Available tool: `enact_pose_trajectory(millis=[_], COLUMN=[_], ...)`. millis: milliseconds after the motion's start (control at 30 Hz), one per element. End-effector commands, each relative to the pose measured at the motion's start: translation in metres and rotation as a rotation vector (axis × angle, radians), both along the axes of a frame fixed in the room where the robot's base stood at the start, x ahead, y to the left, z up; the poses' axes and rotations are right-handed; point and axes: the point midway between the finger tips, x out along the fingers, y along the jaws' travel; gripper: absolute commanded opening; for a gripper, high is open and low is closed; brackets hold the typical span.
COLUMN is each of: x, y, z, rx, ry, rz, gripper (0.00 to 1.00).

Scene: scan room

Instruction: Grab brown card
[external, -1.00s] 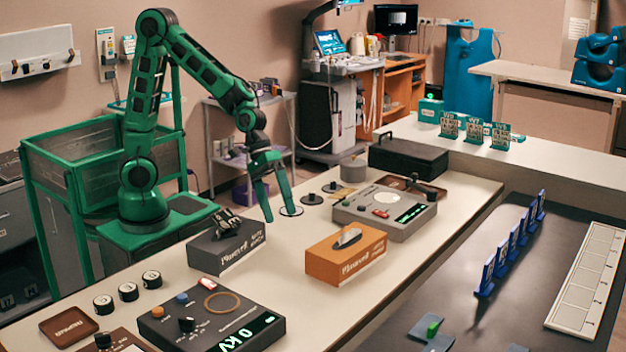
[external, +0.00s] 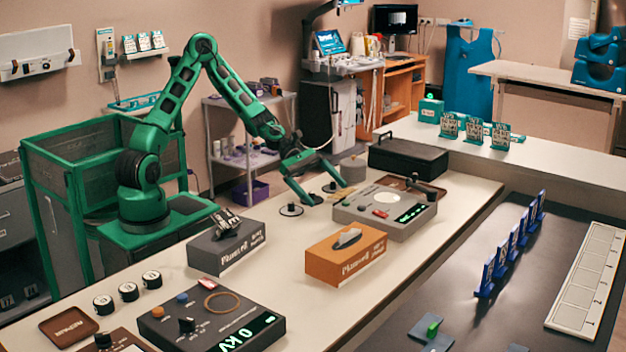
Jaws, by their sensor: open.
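A small flat tan-brown piece (external: 346,192), which looks like the brown card, lies on the cream table behind the grey console. It is small and partly hidden by my gripper, so its outline is unclear. My gripper (external: 329,193) is open, with its two fingers spread and pointing down to the right over that part of the table. One finger is beside the small black discs and the other is close to the tan-brown piece. I see nothing between the fingers. I cannot tell whether the fingertips touch the table.
The grey console (external: 383,218) stands just right of my gripper. A black case (external: 408,160) and a brown tray (external: 425,183) are behind it. An orange box (external: 345,254) and a grey box (external: 226,246) stand nearer the front. Bare table lies between these boxes.

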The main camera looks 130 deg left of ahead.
Motion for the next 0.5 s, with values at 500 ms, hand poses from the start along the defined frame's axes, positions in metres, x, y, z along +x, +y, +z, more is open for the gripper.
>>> enact_pose_trajectory(millis=[500], x=[-0.018], y=[0.056], z=[-0.001], rx=[-0.192], ry=[-0.104], rz=[0.201], gripper=[1.00])
